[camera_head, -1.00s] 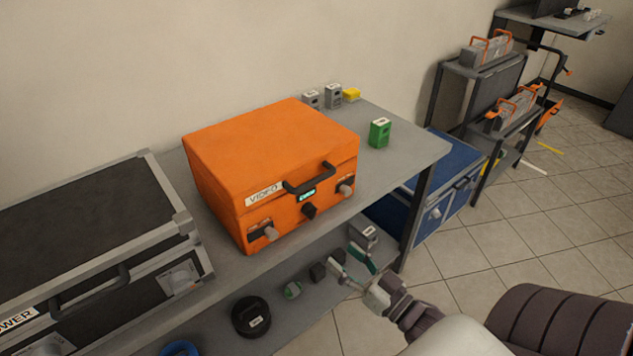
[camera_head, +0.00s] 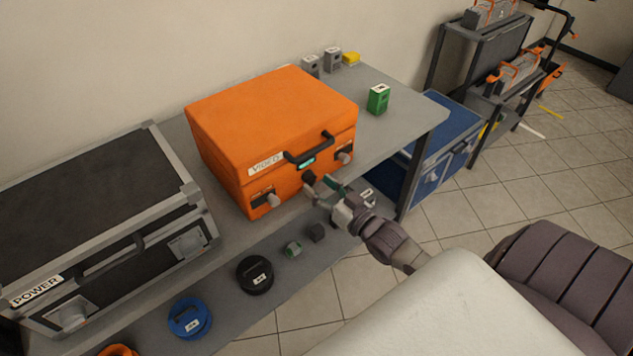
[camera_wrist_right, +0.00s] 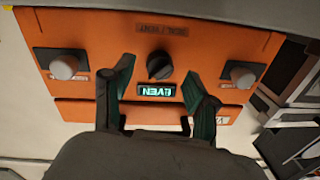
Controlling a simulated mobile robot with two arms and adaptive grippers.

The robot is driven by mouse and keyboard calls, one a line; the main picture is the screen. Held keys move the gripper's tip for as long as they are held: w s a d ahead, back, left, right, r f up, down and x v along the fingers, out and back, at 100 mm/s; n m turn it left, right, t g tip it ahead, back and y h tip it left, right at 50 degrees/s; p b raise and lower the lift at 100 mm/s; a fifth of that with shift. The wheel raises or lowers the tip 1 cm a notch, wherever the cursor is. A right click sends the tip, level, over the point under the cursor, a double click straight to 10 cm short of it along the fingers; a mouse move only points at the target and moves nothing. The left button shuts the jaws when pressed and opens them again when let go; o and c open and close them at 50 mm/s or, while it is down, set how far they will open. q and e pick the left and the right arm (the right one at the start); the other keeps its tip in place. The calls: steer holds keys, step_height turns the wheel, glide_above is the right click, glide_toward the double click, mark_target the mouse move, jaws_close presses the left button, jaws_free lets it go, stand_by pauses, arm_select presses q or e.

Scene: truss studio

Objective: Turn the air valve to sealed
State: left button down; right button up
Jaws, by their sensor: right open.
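The orange case (camera_head: 270,120), labelled VIDEO, stands on the grey bench with its front towards me. The air valve, a black knob (camera_head: 309,178), sits low in the middle of that front. It also shows in the right wrist view (camera_wrist_right: 160,66), beside a dark label that seems to read SEAL / VENT upside down. A small lit display (camera_wrist_right: 157,90) seems to read EVEN. My right gripper (camera_head: 320,188) is open just in front of the knob. In the wrist view its fingers lie on either side of the knob; contact cannot be made out. My left gripper is out of view.
Two grey latches (camera_wrist_right: 64,66) (camera_wrist_right: 240,74) flank the knob, and the case's black handle (camera_head: 309,149) is above it. A black POWER case (camera_head: 95,195) stands left. The lower shelf holds a black round item (camera_head: 254,274) and a blue one (camera_head: 190,317).

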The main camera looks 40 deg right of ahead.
steer(key=shift+w+a, duration=0.15)
steer(key=shift+w, duration=0.7)
jaws_close()
